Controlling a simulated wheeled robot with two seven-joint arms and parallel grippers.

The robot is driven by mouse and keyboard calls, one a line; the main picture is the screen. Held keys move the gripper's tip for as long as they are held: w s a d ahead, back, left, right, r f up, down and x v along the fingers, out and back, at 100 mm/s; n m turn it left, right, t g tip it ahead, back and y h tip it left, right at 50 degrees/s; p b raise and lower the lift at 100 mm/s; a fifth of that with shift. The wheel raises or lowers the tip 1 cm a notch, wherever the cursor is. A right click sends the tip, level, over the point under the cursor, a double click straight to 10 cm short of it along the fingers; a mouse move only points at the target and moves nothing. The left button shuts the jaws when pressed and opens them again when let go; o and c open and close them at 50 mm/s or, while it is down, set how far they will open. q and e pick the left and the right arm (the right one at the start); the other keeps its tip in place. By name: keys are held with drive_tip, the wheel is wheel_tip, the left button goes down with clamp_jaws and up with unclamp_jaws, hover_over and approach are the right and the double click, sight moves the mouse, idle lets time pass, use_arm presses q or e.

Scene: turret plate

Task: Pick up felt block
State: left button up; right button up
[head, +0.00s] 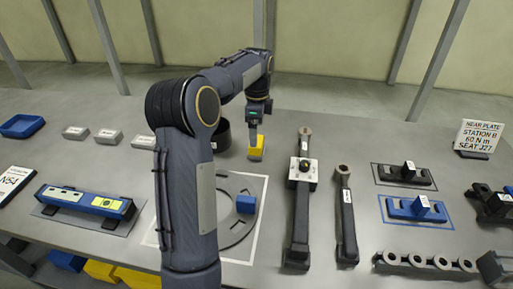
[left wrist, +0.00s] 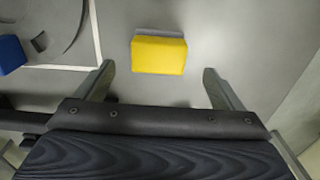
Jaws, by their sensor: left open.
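A yellow block (head: 257,148), which looks like the felt block, sits on the grey table near the middle, just outside the white-lined square. In the left wrist view the yellow block (left wrist: 159,53) lies ahead of the fingertips, centred in the gap, with a thin grey edge along its top. My left gripper (head: 254,132) is right above it in the head view, pointing down. In the left wrist view the left gripper (left wrist: 159,70) is open, with clear space on both sides of the block. No right gripper shows.
A blue block (head: 246,204) lies inside the white-lined square, near a curved dark line. A dark round bowl (head: 220,135) stands left of the yellow block. A torque wrench-like tool (head: 300,215) lies to the right. Small grey labelled blocks (head: 109,137) sit at the left.

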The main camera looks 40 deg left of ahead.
use_arm(q)
wheel_tip(320, 180, down, 6)
drive_tip(key=shift+s+r, duration=0.1)
drive_tip(key=c, duration=1.1)
drive_tip(key=shift+r, duration=0.6)
wheel_tip(320, 180, up, 2)
drive_tip(key=shift+d+r, duration=0.1)
drive_tip(key=shift+r, duration=0.05)
drive_tip(key=shift+s+d+r+b, duration=0.2)
drive_tip(key=shift+s+d+r, duration=0.7)
drive_tip(key=shift+d+r, duration=1)
drive_tip(key=shift+s+d+r+b, duration=0.25)
drive_tip(key=shift+s+d+r, duration=0.8)
drive_tip(key=shift+d, duration=1.35)
drive_tip(key=shift+s+d+r+b, duration=0.2)
drive_tip(key=shift+s+d+r, duration=0.5)
drive_tip(key=shift+d+r, duration=1.3)
